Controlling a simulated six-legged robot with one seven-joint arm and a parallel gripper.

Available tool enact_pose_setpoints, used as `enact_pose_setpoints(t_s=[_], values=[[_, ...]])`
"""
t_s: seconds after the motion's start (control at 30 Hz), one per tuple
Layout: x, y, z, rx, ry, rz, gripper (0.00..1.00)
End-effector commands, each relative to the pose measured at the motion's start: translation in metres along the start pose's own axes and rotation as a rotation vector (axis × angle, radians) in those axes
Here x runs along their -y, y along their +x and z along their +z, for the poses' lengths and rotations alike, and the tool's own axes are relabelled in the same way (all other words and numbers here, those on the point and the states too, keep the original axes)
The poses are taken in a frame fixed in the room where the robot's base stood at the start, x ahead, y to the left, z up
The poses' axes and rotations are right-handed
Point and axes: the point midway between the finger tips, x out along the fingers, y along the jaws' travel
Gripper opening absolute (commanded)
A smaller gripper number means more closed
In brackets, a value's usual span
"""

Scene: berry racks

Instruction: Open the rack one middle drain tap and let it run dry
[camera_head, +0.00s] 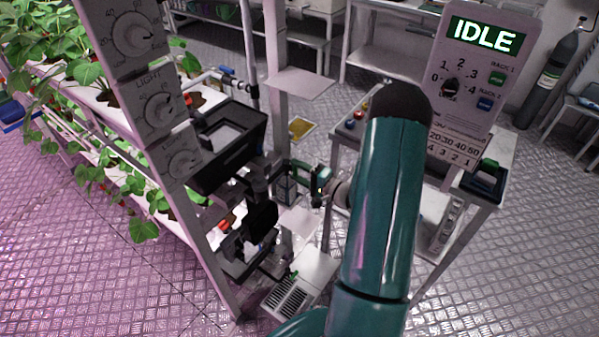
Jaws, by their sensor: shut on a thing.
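My gripper (283,180) is small in the picture, left of my teal arm, beside the rack's end post. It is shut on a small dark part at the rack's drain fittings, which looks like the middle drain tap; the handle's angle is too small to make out. Black drain fittings (262,214) hang just left of my gripper, between an upper black trough (228,145) and a lower black trough (243,258). I cannot tell whether water runs.
The rack post (155,110) carries several dials. Berry plants (60,45) fill the rack at left. A control panel (474,70) reads IDLE above a bench (495,150) at right. A grey slatted box (290,298) stands on the floor. Open floor lies at lower left.

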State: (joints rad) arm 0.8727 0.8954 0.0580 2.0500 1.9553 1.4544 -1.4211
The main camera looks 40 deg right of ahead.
Motion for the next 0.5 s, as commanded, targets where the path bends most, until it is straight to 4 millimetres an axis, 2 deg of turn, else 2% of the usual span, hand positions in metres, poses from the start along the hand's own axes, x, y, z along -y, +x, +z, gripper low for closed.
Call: enact_pose_setpoints(t_s=[0.27, 0.3, 0.37, 0.5], values=[[-0.0009, -0.0022, -0.0011, -0.003, -0.001, 0.003, 0.28], [-0.0009, -0.0022, -0.0011, -0.003, -0.001, 0.003, 0.59], [-0.0008, -0.0020, -0.0011, -0.003, -0.001, 0.003, 0.70], [-0.0005, -0.0012, -0.0006, -0.002, 0.000, 0.002, 0.73]])
